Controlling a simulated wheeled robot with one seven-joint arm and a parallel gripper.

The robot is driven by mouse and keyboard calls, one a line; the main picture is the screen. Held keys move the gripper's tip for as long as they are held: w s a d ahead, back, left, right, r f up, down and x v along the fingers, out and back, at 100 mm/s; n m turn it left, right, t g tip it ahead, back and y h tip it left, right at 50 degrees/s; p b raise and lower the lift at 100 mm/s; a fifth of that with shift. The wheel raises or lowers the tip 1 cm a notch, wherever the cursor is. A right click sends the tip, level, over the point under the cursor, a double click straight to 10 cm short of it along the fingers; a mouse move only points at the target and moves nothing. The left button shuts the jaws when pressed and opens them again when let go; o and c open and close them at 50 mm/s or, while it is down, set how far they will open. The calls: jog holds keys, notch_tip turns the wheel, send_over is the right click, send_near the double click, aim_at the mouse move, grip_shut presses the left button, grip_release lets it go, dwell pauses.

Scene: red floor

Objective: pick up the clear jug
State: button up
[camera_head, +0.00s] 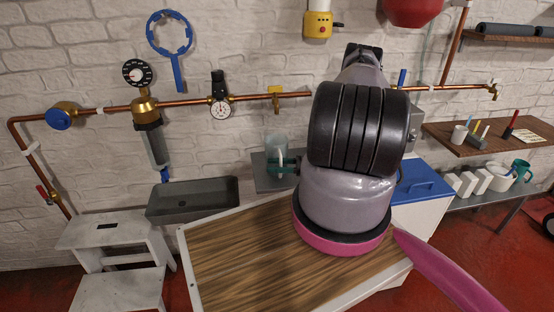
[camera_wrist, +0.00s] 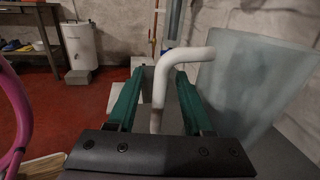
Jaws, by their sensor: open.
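The clear jug (camera_head: 277,143) stands on a grey surface against the wall, at the middle of the head view. In the wrist view its translucent body (camera_wrist: 258,85) fills the right side, and its pale handle (camera_wrist: 184,54) bends down between my fingers. My gripper (camera_wrist: 160,76) is open, with one green finger on each side of the handle. I cannot tell whether either finger touches it. In the head view my arm hides much of the gripper (camera_head: 284,165), which shows beside the jug's lower part.
A wood-topped table (camera_head: 235,255) lies in front of the grey surface (camera_head: 262,180). A grey trough (camera_head: 192,200) is to the left, and a blue-lidded white box (camera_head: 424,190) to the right. Copper pipes (camera_head: 250,97) run along the wall above.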

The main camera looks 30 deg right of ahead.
jog(key=shift+w+a, duration=0.2)
jog(key=shift+a, duration=0.25)
grip_shut()
dwell(1.1)
